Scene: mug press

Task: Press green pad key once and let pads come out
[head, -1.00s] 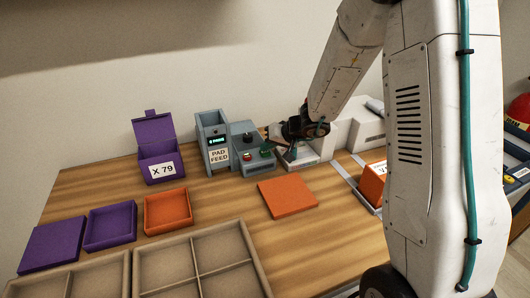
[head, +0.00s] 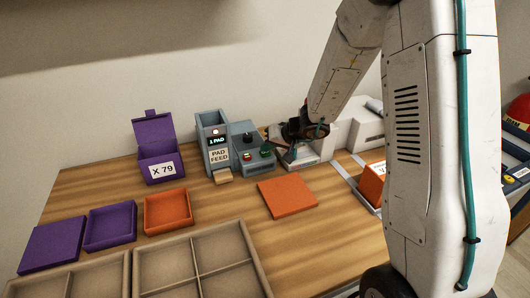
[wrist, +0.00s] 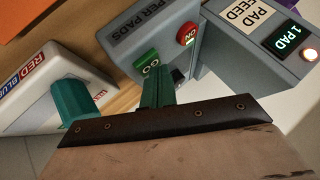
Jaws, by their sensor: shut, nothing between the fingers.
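The grey pad feeder (head: 214,145) stands at the back of the table. Its display reads 1 PAD, and a light above it is lit. A tan pad (head: 222,178) sticks out at its foot. The key box beside it carries a green key (head: 266,151) and a red button (head: 247,156). In the head view my gripper (head: 290,148) is just right of the key box.
A white device with red and blue lettering (wrist: 28,85) is close on the left in the wrist view. An open purple box marked X 79 (head: 157,160) stands left of the feeder. An orange slab (head: 287,197), an orange tray (head: 167,210) and divided tan trays (head: 200,262) lie in front.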

